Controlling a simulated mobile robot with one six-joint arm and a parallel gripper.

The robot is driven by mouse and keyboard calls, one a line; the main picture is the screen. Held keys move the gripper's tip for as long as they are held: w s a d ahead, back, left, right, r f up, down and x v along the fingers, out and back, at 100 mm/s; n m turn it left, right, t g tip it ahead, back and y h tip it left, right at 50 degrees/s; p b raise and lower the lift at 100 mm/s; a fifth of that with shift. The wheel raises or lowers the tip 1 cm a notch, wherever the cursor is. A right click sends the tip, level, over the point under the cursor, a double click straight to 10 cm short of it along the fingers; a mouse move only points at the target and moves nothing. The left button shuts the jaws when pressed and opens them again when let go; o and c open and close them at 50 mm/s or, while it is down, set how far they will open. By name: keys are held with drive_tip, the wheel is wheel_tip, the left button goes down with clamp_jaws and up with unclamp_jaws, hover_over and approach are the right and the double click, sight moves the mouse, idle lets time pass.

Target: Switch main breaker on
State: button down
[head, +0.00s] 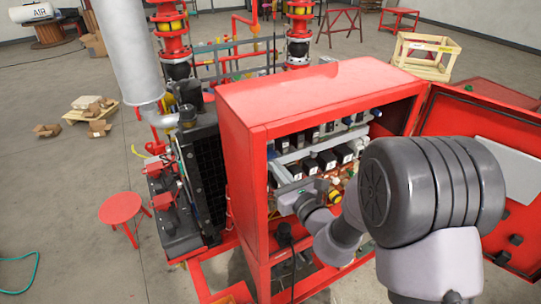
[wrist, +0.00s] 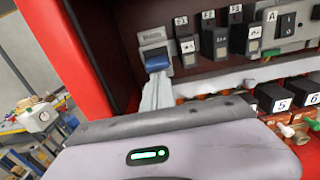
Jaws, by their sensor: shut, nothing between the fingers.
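The open red control cabinet (head: 245,175) holds rows of black devices. In the wrist view, a blue part (wrist: 157,60), seemingly the main breaker's lever, sits at the upper left beneath a small label plate too blurred to read. My gripper (head: 284,175) reaches into the cabinet's left side in the head view. In the wrist view its pale narrow fingers (wrist: 157,88) are shut and empty, with their tips right below the blue part. I cannot tell whether they touch it. The gripper body hides the lower part of the panel.
Black labelled devices (wrist: 214,42) stand right of the blue part, with a pale duct (wrist: 245,78) below them. Numbered black blocks (wrist: 275,97) sit lower right. The red cabinet side wall (wrist: 75,45) is close on the left. The open door (head: 490,150) stands at right.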

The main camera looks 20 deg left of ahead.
drive_tip(key=shift+r+p, duration=0.3)
drive_tip(key=shift+r, duration=0.7)
drive_tip(key=f+b+v, duration=0.1)
drive_tip(key=b+v, duration=0.1)
drive_tip(key=v, duration=0.4)
drive_tip(key=shift+b, duration=0.4)
drive_tip(key=shift+s+d+f, duration=0.1)
